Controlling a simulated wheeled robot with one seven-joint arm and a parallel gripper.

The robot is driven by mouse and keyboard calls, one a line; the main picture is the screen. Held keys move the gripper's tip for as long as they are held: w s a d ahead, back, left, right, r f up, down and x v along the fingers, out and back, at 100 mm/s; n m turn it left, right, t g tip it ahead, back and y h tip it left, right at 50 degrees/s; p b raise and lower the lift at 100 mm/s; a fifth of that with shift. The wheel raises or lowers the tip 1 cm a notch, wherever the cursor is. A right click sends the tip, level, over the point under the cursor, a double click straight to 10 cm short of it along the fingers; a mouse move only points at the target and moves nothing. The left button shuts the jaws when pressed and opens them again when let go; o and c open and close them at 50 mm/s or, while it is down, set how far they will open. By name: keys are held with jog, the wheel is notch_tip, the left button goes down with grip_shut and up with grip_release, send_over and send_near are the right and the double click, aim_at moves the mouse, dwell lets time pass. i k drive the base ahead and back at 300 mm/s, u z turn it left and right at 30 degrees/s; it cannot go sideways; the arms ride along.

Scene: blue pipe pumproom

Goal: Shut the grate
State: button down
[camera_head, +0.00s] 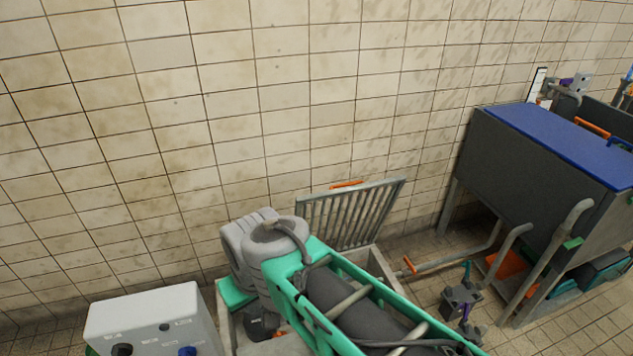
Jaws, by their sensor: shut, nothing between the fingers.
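The grate (345,219) stands raised in the middle of the view, a pale metal frame with close parallel bars, tilted up near the tiled wall. An orange handle (347,184) shows at its top edge. Its lower edge meets a pale frame (372,258), which is mostly hidden behind a large green and grey mechanism. I cannot make out my gripper's fingertips in this view, nor any contact with the grate.
A white box with knobs (150,318) stands at the lower left. A grey bench with a blue top (565,135) stands at the right. A pipe with an orange end (408,264) and a dark fitting (462,303) lie between bench and grate.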

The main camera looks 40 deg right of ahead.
aim_at(342, 189)
jog(key=k, duration=0.95)
jog(key=z, duration=0.65)
jog(key=i, duration=0.95)
jog(key=u, duration=0.05)
